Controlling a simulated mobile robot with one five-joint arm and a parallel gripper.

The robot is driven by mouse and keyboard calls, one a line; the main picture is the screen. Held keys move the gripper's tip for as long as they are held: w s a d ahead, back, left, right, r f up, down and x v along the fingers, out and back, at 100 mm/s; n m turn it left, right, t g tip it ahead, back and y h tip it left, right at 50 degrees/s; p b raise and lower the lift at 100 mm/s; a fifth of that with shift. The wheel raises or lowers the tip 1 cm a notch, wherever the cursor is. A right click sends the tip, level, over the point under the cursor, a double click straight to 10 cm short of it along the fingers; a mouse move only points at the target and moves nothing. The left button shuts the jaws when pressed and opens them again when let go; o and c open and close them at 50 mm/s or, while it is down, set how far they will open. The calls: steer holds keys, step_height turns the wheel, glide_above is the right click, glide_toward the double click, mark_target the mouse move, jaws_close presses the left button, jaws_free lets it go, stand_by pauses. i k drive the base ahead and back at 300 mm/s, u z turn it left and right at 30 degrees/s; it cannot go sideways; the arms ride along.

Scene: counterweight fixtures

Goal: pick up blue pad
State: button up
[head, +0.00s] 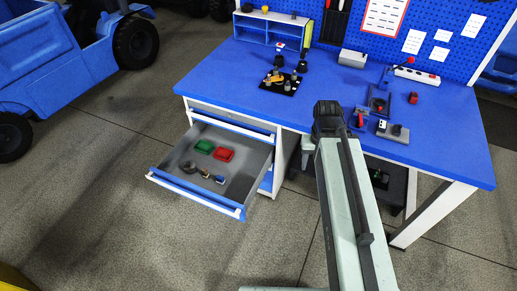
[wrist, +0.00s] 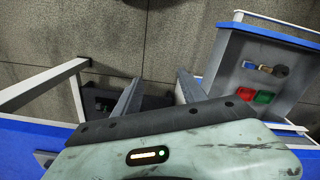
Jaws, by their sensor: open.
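A small blue piece (head: 219,179), which may be the blue pad, lies in the open drawer (head: 233,191) at the right end of a short row of small items. In the wrist view it shows (wrist: 248,65) at the left end of that row. My gripper (wrist: 158,77) is open with nothing between its fingers. In the wrist view it is beside the drawer, with floor and a dark item beyond its fingers. The head view does not show the fingers clearly; my arm covers that area.
A green tray (head: 204,146) and a red tray (head: 224,154) lie in the drawer behind the row. The blue workbench top (head: 330,100) holds fixtures, a black plate (head: 281,84) and a power strip (head: 417,75). A white bench leg (head: 419,214) stands at right. The floor in front is clear.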

mark_target(221, 180)
steer(key=u, duration=1.9)
steer(key=i, duration=1)
steer(key=u, duration=0.4)
